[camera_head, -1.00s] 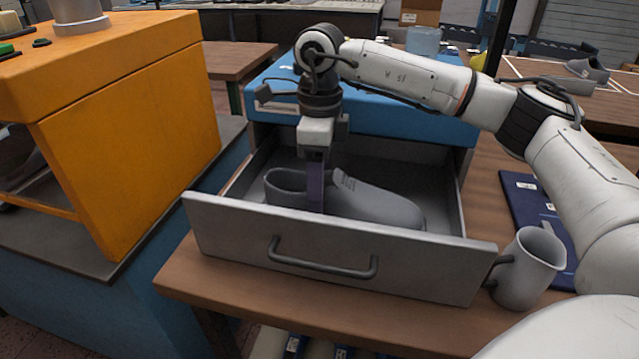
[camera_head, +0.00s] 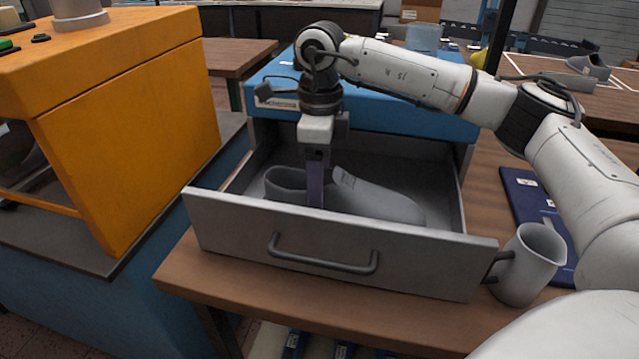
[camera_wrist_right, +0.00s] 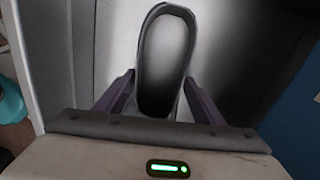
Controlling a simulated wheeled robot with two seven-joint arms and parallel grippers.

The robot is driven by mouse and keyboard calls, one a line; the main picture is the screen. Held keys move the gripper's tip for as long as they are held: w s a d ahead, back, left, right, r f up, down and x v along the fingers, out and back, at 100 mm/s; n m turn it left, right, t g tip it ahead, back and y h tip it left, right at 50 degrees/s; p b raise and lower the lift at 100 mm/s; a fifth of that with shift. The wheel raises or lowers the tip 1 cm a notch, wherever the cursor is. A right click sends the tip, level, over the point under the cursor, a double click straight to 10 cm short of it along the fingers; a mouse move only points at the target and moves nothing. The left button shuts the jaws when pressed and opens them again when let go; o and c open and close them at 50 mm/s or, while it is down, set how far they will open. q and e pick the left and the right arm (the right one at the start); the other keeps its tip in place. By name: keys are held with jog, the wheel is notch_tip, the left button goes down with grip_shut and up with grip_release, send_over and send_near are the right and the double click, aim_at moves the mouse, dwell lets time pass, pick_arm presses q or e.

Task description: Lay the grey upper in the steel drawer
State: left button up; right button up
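The grey upper (camera_head: 375,200) is inside the open steel drawer (camera_head: 240,230), with its heel to the left and its toe to the right. My right gripper (camera_head: 315,203) points straight down into the drawer at the middle of the upper, and its near finger hides part of it. In the right wrist view the upper's dark collar opening (camera_wrist_right: 165,65) lies between the two purple fingers (camera_wrist_right: 160,88), which sit close against its sides. Whether the sole rests fully on the drawer floor is hidden by the drawer front. My left gripper is not in view.
A grey mug (camera_head: 530,265) stands beside the drawer's right front corner. A dark blue folder-like item (camera_head: 520,185) lies behind it. The blue cabinet top (camera_head: 400,115) is behind the drawer, and an orange machine (camera_head: 130,130) stands at the left.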

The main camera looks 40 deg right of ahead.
jog(key=o, duration=0.4)
jog(key=shift+c, duration=0.2)
notch_tip(320, 180, up, 10)
jog(key=shift+w+d+r, duration=0.15)
jog(key=shift+r, duration=0.05)
jog(key=shift+p, duration=0.3)
